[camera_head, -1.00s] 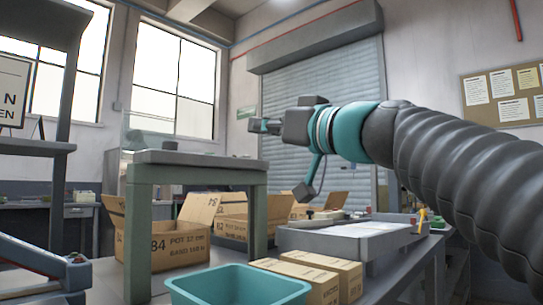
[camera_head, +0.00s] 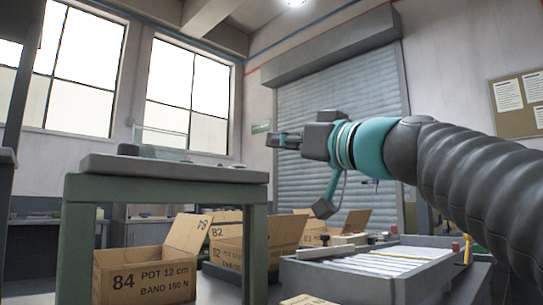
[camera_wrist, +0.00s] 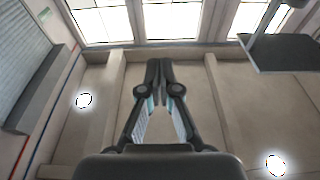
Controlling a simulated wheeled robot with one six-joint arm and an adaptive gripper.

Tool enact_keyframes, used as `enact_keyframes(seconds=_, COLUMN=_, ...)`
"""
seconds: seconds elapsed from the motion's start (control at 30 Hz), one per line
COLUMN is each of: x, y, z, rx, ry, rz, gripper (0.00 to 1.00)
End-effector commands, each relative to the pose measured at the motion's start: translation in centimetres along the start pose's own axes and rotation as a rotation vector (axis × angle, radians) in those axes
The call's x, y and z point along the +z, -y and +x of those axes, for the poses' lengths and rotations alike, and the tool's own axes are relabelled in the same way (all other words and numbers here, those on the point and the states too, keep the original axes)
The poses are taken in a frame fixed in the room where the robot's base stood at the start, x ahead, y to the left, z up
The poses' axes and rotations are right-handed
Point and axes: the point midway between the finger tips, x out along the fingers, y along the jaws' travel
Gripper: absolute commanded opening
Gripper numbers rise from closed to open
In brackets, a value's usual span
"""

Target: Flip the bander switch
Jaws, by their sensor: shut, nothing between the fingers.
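I cannot make out a bander switch in either view. A green-legged stand with a grey top (camera_head: 175,172) is at the left centre of the head view; I cannot tell if it is the bander. Small dark items sit on its top, too small to identify. My gripper (camera_head: 280,140) is held in the air, pointing left, above and right of the stand's top in the picture. In the wrist view my gripper (camera_wrist: 159,68) is shut and empty, with its fingertips together against the ceiling and windows.
A cardboard box marked 84 (camera_head: 143,278) stands below the stand, and a box marked 82 (camera_head: 230,250) is behind it. A grey tray with white strips (camera_head: 335,280) lies at the lower right under my arm. A roller shutter (camera_head: 340,110) is behind.

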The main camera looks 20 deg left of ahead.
Motion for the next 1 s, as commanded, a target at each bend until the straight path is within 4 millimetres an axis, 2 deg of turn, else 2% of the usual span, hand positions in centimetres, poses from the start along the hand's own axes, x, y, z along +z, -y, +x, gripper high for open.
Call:
enact_keyframes(seconds=0.17, x=-0.2, y=-0.1, z=1.8, rx=0.0, ry=0.002, rz=0.001, gripper=0.0)
enact_keyframes(seconds=0.67, x=-0.2, y=-0.2, z=10.2, rx=0.002, ry=0.002, rz=0.0, gripper=0.0)
enact_keyframes(seconds=0.7, x=1.0, y=-0.2, z=9.5, rx=0.004, ry=0.002, rz=0.001, gripper=0.0)
enact_keyframes(seconds=0.8, x=2.2, y=-0.2, z=9.0, rx=0.005, ry=0.001, rz=0.0, gripper=0.0)
enact_keyframes(seconds=1.0, x=3.5, y=-0.2, z=8.5, rx=0.004, ry=0.0, rz=0.0, gripper=0.0)
